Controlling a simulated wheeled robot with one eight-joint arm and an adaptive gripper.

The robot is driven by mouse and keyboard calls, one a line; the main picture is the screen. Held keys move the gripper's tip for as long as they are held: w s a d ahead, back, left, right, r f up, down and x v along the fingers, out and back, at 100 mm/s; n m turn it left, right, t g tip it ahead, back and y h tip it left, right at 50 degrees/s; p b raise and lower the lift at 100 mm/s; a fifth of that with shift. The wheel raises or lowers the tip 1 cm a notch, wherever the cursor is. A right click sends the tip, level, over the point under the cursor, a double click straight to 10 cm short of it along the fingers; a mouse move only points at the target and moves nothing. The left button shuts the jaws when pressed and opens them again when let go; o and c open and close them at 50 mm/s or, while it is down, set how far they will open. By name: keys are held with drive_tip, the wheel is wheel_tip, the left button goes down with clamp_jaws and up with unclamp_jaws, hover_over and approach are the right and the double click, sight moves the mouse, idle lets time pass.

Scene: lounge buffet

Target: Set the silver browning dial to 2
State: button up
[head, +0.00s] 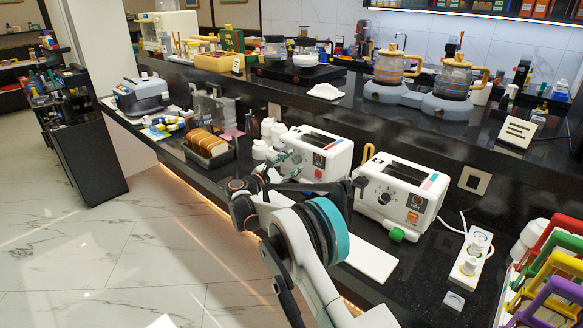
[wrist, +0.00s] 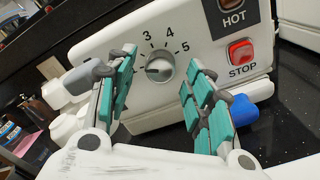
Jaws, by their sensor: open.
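The silver browning dial (wrist: 159,68) is on the front of a white toaster (wrist: 198,38), with the numbers 3, 4 and 5 showing above and right of it. A dark mark on the dial points roughly left; the lower numbers are mostly hidden by my left finger. My gripper (wrist: 157,84) is open, its teal-padded fingers on either side of the dial, apart from it as far as I can tell. In the head view, my gripper (head: 284,164) is at the front of the left toaster (head: 325,146), hiding its dial.
The toaster has a red STOP button (wrist: 240,52) and a blue knob (wrist: 243,110) right of my gripper. A second white toaster (head: 400,183) with a green knob stands to the right. A bread tray (head: 209,158) and white bottles (head: 268,131) are to the left.

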drive_tip(key=shift+w+d, duration=0.25)
drive_tip(key=c, duration=1.1)
drive_tip(key=m, duration=0.4)
drive_tip(key=shift+m, duration=0.3)
drive_tip(key=o, duration=1.1)
drive_tip(key=shift+a, duration=0.1)
